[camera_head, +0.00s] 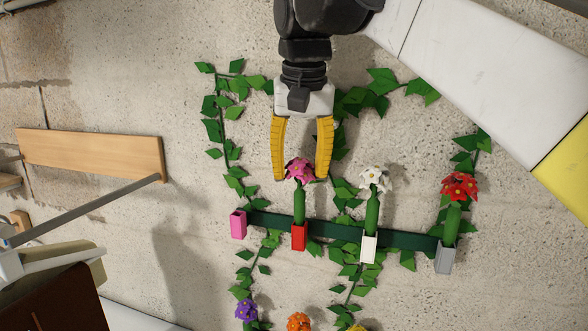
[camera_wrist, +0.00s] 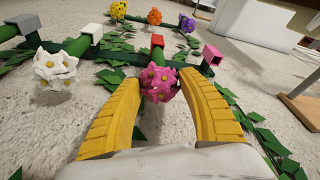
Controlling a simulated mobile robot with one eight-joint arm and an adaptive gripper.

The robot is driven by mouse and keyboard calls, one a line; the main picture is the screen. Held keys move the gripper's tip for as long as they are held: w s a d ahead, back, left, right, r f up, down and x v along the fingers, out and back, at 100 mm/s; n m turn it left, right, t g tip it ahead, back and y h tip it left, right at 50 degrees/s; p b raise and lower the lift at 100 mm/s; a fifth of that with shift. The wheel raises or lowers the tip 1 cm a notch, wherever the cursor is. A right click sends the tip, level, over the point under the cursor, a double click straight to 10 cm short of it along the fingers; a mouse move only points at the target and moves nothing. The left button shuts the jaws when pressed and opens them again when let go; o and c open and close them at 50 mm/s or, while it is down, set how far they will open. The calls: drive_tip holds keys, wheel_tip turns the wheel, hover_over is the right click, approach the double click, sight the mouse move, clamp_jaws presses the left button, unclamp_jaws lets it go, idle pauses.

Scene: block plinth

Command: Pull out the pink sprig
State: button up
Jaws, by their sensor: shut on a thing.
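The pink sprig (camera_head: 299,171) has a pink flower head with yellow centres on a green stem. Its stem runs down into a red holder (camera_head: 299,236) on a dark green rail. My gripper (camera_head: 301,178) has its yellow fingers on either side of the flower head, shut on it. In the wrist view the pink sprig (camera_wrist: 158,82) shows between the fingertips of my gripper (camera_wrist: 160,84). The lower end of the stem is hidden inside the holder.
The white sprig (camera_head: 374,180) and red sprig (camera_head: 459,187) stand to the right in white and grey holders. An empty pink holder (camera_head: 238,224) is at left. Purple (camera_head: 246,310) and orange (camera_head: 299,321) flowers sit below. Ivy surrounds the rail (camera_head: 333,231).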

drive_tip(key=shift+r, duration=0.1)
idle(0.3)
drive_tip(key=shift+r+p, duration=2.9)
drive_tip(key=shift+r, duration=0.15)
drive_tip(key=shift+r, duration=2)
